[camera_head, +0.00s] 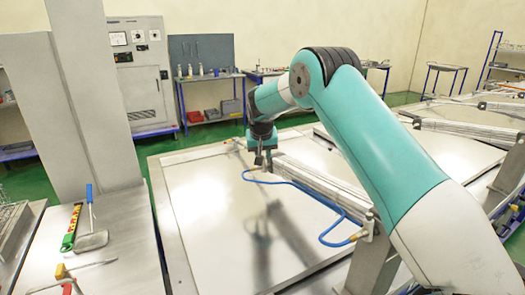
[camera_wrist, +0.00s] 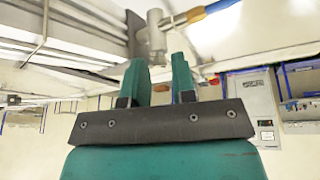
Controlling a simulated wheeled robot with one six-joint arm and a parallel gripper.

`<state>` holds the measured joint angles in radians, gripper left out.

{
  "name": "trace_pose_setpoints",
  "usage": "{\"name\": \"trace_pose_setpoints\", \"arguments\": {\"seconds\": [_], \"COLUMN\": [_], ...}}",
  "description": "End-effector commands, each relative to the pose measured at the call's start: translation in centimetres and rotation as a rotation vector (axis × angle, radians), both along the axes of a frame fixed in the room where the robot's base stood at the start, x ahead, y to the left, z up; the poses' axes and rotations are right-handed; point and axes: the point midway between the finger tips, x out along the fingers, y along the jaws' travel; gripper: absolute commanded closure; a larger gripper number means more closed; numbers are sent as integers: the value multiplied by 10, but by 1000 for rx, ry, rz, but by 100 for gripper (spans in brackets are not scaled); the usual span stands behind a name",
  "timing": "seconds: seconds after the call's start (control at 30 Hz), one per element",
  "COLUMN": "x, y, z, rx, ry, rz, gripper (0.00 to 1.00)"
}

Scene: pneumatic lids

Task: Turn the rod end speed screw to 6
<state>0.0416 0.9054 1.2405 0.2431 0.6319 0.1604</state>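A silver pneumatic cylinder (camera_head: 325,187) lies along the table, with a blue hose (camera_head: 320,238) joining fittings at both ends. My gripper (camera_head: 262,160) is at its far end, low above the table. In the wrist view, my gripper (camera_wrist: 160,60) has two teal fingers standing apart, with no object seen clamped between them. A grey metal fitting (camera_wrist: 156,36) with a round part stands just beyond the fingertips, in line with the gap. A brass connector (camera_wrist: 194,15) and blue hose run off it to the right. No screw scale or number is readable.
More cylinders (camera_head: 465,128) lie on the table to the right. A grey column (camera_head: 90,100) stands at the left, beside a side bench with a blue-handled tool (camera_head: 91,220). The table (camera_head: 205,215) left of the hose is bare.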

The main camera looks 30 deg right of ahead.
Motion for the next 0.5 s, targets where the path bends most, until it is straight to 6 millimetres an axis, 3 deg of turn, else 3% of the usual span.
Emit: {"name": "trace_pose_setpoints", "arguments": {"seconds": [0.27,0.4,0.5], "x": [1,1,1], "y": [0,0,0], "z": [-2,-2,-2], "rx": [0,0,0], "ry": [-1,0,0], "rz": [0,0,0], "gripper": [75,100,100]}}
